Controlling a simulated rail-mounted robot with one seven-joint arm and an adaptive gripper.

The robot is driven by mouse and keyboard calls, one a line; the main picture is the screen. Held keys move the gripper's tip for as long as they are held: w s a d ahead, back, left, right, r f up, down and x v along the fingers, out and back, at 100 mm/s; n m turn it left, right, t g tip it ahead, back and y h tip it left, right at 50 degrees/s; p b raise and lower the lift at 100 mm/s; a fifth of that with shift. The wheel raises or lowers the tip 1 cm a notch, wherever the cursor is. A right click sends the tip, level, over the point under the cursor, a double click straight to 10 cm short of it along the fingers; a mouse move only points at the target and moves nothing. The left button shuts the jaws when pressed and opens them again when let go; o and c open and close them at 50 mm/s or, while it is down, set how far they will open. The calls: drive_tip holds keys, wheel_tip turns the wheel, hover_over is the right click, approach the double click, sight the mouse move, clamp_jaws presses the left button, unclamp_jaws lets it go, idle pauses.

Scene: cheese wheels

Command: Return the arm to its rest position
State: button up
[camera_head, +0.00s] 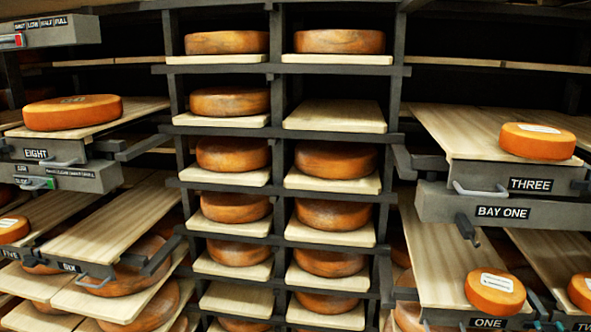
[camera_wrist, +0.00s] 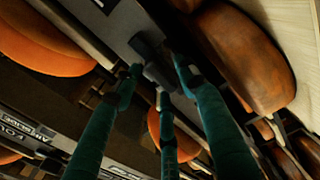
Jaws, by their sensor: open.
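My gripper (camera_wrist: 158,76) shows in the wrist view with its green fingers spread apart. No object is between the fingertips. A dark grey latch or handle part of the shelf hardware lies beyond the fingertips; I cannot tell whether they touch it. A large brown-orange cheese wheel (camera_wrist: 240,55) is right of the fingers, on a pale board. Another orange wheel (camera_wrist: 45,45) is at upper left, and part of a third (camera_wrist: 156,128) shows behind the fingers. In the head view, I cannot clearly make out my gripper; the lower right is crowded and cut off.
The central rack (camera_head: 279,150) holds wheels on most boards; its second-row right board (camera_head: 335,117) is empty. Pulled-out boards stand at both sides, including EIGHT (camera_head: 105,125), SIX (camera_head: 120,220), THREE (camera_head: 455,130) and ONE (camera_head: 435,250). Metal handles jut from their fronts.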

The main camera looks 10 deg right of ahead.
drive_tip(key=v, duration=1.2)
drive_tip(key=x, duration=1.3)
drive_tip(key=shift+s, duration=0.1)
drive_tip(key=n, duration=0.2)
drive_tip(key=shift+s+a+n+b, duration=0.1)
drive_tip(key=shift+s+n+b, duration=0.05)
drive_tip(key=shift+n+b, duration=0.2)
drive_tip(key=n+b, duration=0.1)
drive_tip(key=n, duration=0.2)
drive_tip(key=shift+a+f+n, duration=0.1)
drive_tip(key=shift+f+n, duration=0.05)
drive_tip(key=shift+n, duration=0.1)
drive_tip(key=n+b, duration=0.1)
drive_tip(key=n, duration=0.5)
drive_tip(key=shift+f+b, duration=0.1)
drive_tip(key=shift+b, duration=0.2)
